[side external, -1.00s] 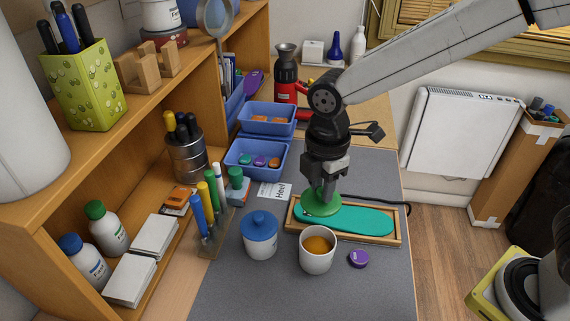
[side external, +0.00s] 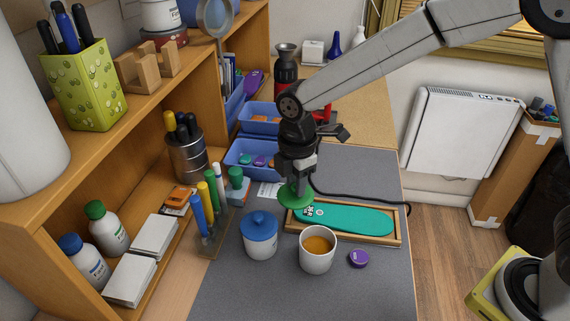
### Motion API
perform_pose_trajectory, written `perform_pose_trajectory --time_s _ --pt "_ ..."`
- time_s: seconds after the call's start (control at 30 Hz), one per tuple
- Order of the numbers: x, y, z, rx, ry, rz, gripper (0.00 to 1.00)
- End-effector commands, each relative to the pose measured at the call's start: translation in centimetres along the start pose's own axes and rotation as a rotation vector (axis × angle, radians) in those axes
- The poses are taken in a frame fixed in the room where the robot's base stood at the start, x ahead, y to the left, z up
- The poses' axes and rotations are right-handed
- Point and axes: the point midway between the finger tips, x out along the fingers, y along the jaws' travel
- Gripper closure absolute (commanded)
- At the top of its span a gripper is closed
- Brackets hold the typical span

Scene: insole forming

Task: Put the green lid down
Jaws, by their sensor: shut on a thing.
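The green lid (side external: 296,197) is a round disc held at the tips of my gripper (side external: 296,182). My gripper points down and is shut on the lid's top. The lid is near the left end of the wooden tray (side external: 345,235), which holds a teal insole (side external: 350,217). I cannot tell whether the lid touches the mat or hangs just above it. An open white cup (side external: 317,262) with orange-brown contents stands in front of the tray.
A white jar with a blue lid (side external: 260,222) stands left of the cup. A small purple lid (side external: 358,258) lies to its right. Pens in a stand (side external: 209,215) and blue bins (side external: 250,155) border the left and back. The front of the grey mat (side external: 300,300) is clear.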

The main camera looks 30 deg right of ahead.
Motion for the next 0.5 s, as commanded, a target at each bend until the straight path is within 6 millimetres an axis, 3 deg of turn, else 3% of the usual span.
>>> perform_pose_trajectory --time_s 0.5 --pt "4.3 5.2 -1.7 0.001 -0.001 -0.002 1.00"
